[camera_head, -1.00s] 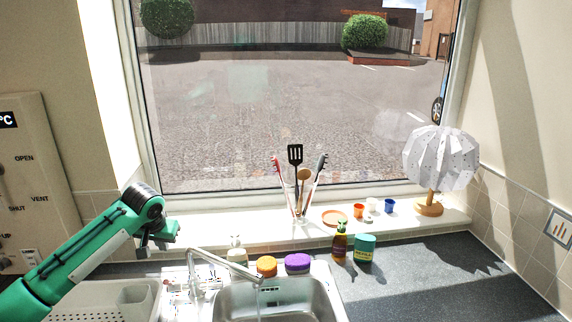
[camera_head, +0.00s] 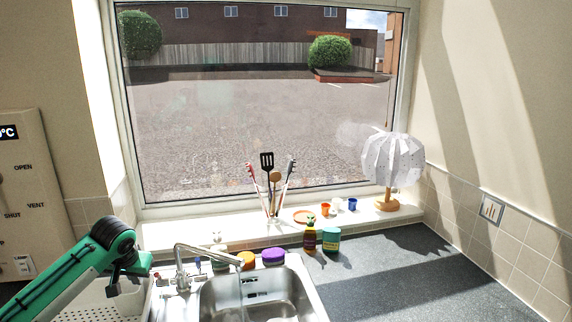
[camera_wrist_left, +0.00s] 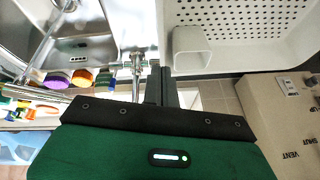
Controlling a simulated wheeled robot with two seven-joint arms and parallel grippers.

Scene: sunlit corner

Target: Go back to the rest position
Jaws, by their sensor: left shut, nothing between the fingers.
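My left arm is green with a black wrist and comes in from the left in the head view. My left gripper (camera_head: 113,289) points down above the left side of the sink area, near the white drainer (camera_head: 92,304). In the left wrist view my left gripper (camera_wrist_left: 161,85) shows its dark fingers shut with nothing between them. My right gripper is not in view.
A steel sink (camera_head: 262,292) with a tap (camera_head: 208,252) lies right of the gripper. Orange (camera_head: 246,260) and purple (camera_head: 273,256) sponges sit behind it. A bottle (camera_head: 310,240), teal jar (camera_head: 331,240) and lamp (camera_head: 392,160) stand right. The right counter is clear.

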